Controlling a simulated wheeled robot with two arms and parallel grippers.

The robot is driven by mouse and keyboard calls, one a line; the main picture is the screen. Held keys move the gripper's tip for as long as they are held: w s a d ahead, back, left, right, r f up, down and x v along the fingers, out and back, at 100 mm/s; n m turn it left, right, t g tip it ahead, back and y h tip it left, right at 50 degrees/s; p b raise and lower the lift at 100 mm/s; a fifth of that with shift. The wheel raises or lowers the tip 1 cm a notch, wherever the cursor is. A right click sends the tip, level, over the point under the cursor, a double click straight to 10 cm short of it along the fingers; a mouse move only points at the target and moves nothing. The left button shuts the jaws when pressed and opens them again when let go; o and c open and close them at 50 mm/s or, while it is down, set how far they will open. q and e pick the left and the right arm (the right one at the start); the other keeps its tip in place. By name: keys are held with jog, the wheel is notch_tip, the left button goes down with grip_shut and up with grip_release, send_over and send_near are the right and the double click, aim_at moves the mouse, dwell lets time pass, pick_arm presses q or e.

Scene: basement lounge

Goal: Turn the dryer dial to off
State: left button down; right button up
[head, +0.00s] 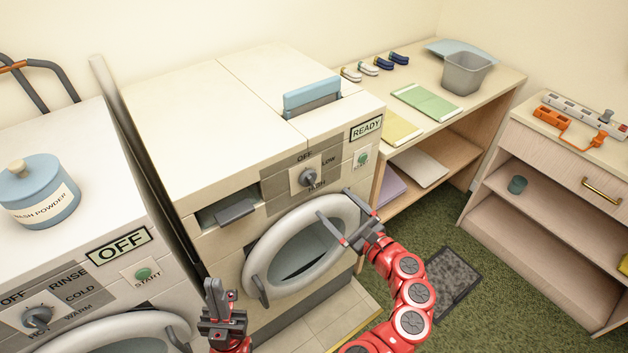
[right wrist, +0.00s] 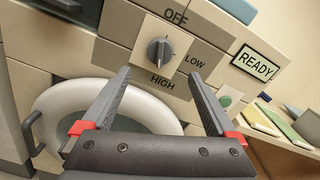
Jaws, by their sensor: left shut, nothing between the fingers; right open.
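The dryer (head: 215,125) is the cream machine in the middle of the head view, with a READY sign. Its grey dial (head: 308,178) sits on a panel marked OFF above, LOW to the right and HIGH below. In the right wrist view the dial (right wrist: 160,52) shows just beyond the fingertips, between their lines; its knob bar stands about upright, and I cannot tell which end is the pointer. My right gripper (head: 333,202) is open, empty, and below and right of the dial, apart from it. My left gripper (head: 222,291) is shut and empty, low before the dryer.
The dryer's round door (head: 350,215) is under the dial, close to my right gripper. A washer (head: 75,262) with an OFF sign and a wash powder jar (head: 38,190) stands at left. A shelf table (head: 440,75) stands right of the dryer. Green carpet (head: 440,215) lies at right.

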aim_at(313, 183)
jog(key=p+x, duration=0.1)
jog(key=x, duration=0.8)
jog(key=shift+w+a, duration=0.25)
jog(key=c, duration=1.3)
jog(key=shift+f+n+b, duration=0.2)
jog(key=shift+n+b, duration=1.4)
jog(key=shift+n, duration=0.1)
jog(key=shift+c, duration=0.2)
jog(key=n+b, duration=1.2)
jog(key=shift+d+n+b, duration=0.1)
jog(key=shift+n+b, duration=0.2)
jog(key=shift+b, duration=0.05)
jog(key=n+b, duration=1.2)
jog(key=b, duration=0.2)
jog(key=shift+r+n+b, duration=0.15)
jog(key=shift+n+b, duration=0.15)
jog(key=shift+b, duration=0.05)
jog(key=shift+r+n+b, duration=0.2)
jog(key=shift+n+b, duration=1.4)
jog(key=shift+n, duration=0.2)
